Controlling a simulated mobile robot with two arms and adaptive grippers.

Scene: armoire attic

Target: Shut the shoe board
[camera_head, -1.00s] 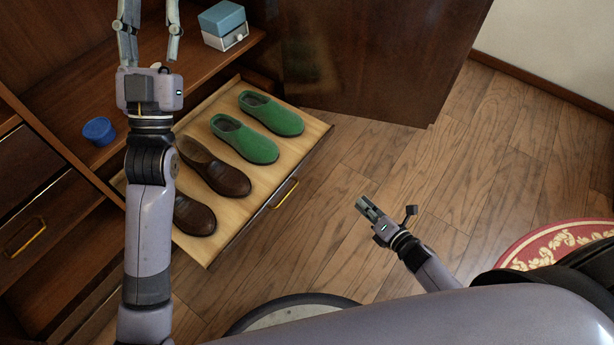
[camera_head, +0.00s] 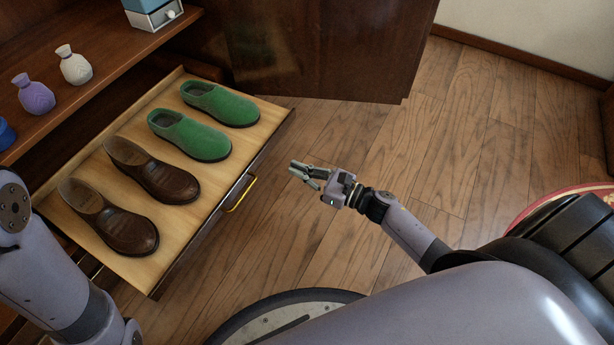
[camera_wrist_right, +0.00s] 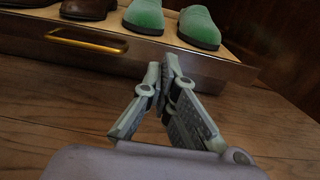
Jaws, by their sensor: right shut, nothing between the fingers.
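The shoe board (camera_head: 185,235) is a light wood pull-out board, drawn out of the armoire. A pair of brown shoes (camera_head: 155,172) and a pair of green shoes (camera_head: 190,135) lie on it. A brass handle (camera_head: 241,194) sits on its front face and also shows in the wrist view (camera_wrist_right: 87,43). My right gripper (camera_head: 297,172) is shut and empty, in front of the board and apart from the handle. In the wrist view its fingertips (camera_wrist_right: 166,72) meet, pointing toward the board's front. My left arm is at the lower left; its gripper is out of view.
An armoire door (camera_head: 320,50) stands open behind the board. A shelf holds a purple vase (camera_head: 35,95), a white vase (camera_head: 74,66) and a box (camera_head: 153,14). A red rug (camera_head: 560,195) lies at the right edge.

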